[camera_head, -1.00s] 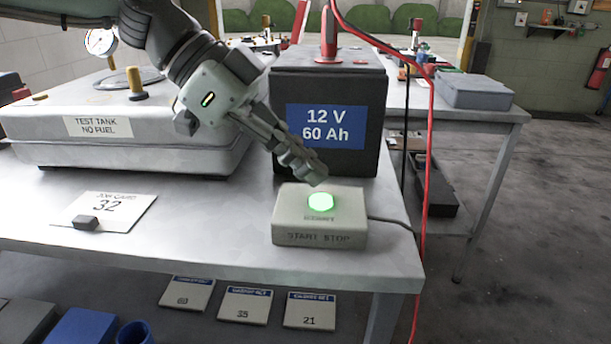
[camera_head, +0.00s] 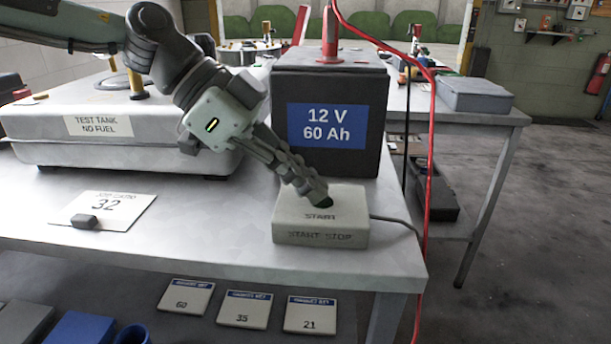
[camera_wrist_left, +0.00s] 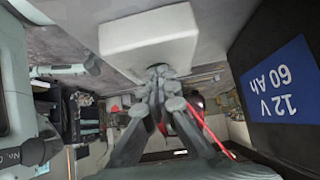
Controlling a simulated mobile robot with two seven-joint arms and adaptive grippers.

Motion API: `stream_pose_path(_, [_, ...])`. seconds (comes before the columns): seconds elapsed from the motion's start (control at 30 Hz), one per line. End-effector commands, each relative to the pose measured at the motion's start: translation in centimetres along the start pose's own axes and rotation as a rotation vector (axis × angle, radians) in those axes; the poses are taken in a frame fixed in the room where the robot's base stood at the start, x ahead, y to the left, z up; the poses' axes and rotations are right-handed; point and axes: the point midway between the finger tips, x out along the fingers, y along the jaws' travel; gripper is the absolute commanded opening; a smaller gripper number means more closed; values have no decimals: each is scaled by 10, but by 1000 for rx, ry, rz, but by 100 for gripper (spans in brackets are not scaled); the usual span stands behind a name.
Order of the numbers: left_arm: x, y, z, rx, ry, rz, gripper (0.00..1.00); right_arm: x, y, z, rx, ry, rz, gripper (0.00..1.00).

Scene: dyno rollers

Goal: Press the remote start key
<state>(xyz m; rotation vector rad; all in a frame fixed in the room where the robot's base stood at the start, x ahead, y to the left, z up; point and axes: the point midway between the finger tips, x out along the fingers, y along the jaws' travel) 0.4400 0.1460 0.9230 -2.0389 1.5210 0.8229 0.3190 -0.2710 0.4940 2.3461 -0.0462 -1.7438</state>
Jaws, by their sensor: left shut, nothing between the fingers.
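The remote box (camera_head: 322,238), pale grey and marked START and START STOP, sits on the metal bench in front of the battery. My left gripper (camera_head: 319,200) is shut and empty, pointing down onto the top of the box. Its fingertips are at the start key (camera_head: 325,206), which shows only as a dark green edge, mostly hidden by the fingers. In the left wrist view the shut fingertips (camera_wrist_left: 160,72) meet the face of the box (camera_wrist_left: 150,40). The right gripper is not in view.
The black 12 V 60 Ah battery (camera_head: 372,110) stands close behind the box. The test tank (camera_head: 60,150) is at the left. A card marked 32 (camera_head: 120,212) lies on the bench (camera_head: 200,215). A red cable (camera_head: 429,180) hangs right of the box.

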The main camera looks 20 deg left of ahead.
Motion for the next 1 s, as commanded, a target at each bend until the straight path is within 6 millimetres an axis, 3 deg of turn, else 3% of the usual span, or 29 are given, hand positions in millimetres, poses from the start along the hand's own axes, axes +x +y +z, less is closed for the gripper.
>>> stream_pose_path(0.03, [5, 4, 8, -7, -15, 15, 0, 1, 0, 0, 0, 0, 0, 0])
stream_pose_path(0.33, [-2, 5, 10, -6, -18, 18, 0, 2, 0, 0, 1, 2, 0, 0])
stream_pose_path(0.73, [-62, 2, 1, 1, -4, -1, 0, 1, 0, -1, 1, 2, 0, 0])
stream_pose_path(1.0, [-81, 2, 0, 2, -1, -2, 0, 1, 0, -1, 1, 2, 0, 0])
